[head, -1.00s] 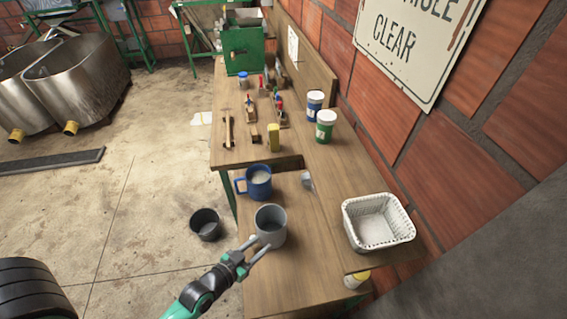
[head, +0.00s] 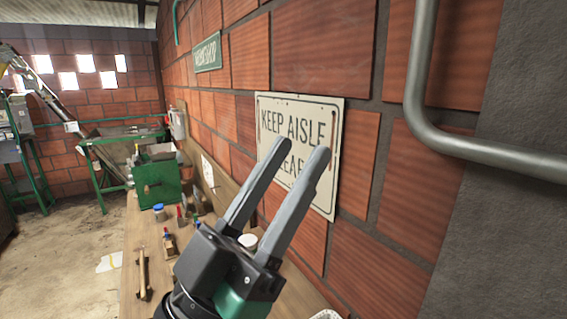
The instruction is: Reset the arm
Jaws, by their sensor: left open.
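My left gripper (head: 294,158) is raised close in front of the camera in the head view. Its two long grey fingers point up and to the right, parallel and apart, with nothing between them. Behind the fingertips is the brick wall with a white sign (head: 318,125) reading "KEEP AISLE CLEAR", partly hidden by the fingers. The gripper body covers part of the wooden workbench (head: 130,255) below. My right gripper is not in view.
A green metal box (head: 158,185) stands at the bench's far end. A hammer (head: 142,275) and several small tools lie on the bench. A grey pipe (head: 480,150) runs along the wall at right. Concrete floor at left is open.

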